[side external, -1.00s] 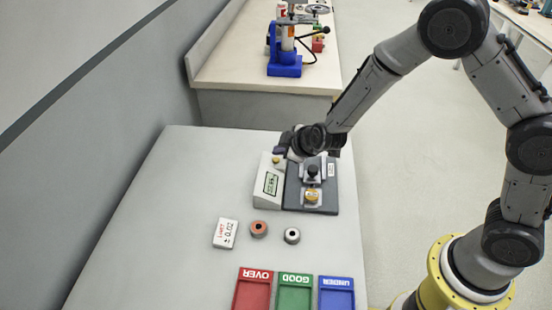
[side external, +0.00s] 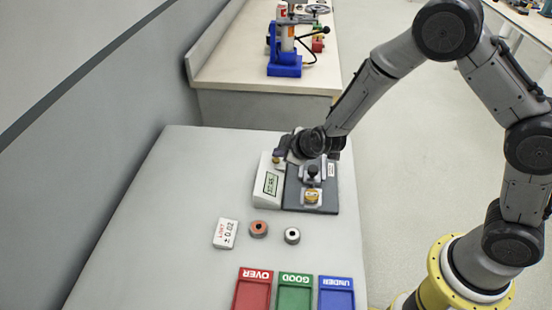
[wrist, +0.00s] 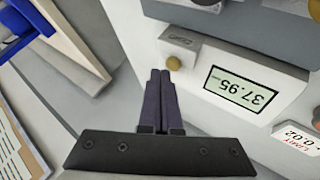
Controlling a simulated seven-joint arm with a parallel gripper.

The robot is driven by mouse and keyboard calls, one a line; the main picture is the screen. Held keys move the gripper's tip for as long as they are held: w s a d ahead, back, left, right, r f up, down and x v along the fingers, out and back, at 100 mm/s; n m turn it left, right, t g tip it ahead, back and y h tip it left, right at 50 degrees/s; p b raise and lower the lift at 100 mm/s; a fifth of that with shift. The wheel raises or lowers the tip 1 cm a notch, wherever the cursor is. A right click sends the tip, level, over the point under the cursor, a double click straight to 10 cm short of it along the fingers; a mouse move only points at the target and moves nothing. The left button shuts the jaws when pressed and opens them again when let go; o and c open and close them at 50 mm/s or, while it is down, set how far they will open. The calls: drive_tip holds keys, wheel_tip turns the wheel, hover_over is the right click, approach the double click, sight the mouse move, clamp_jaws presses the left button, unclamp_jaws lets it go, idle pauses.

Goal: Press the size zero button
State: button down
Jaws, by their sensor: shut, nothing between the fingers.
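The white gauge box (side external: 268,188) stands on the grey table, with a lit display that reads 37.95 in the wrist view (wrist: 241,91). Its small round brass button (side external: 276,160) sits on the box's far end; in the wrist view the button (wrist: 174,63) is beside a small engraved label. My gripper (side external: 278,153) is shut and empty, its dark fingertips close to the button. In the wrist view the shut fingertips (wrist: 160,74) appear just left of the button; I cannot tell whether they touch it.
A dark measuring fixture (side external: 325,198) with a gold ring (side external: 312,196) adjoins the box. Red (side external: 252,292), green (side external: 295,293) and blue (side external: 336,294) trays stand in front. The table's left is clear.

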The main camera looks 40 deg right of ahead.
drive_tip(key=shift+f, duration=0.55)
idle(0.6)
drive_tip(key=shift+r, duration=0.95)
drive_tip(key=shift+r, duration=0.1)
drive_tip(key=shift+r, duration=2.45)
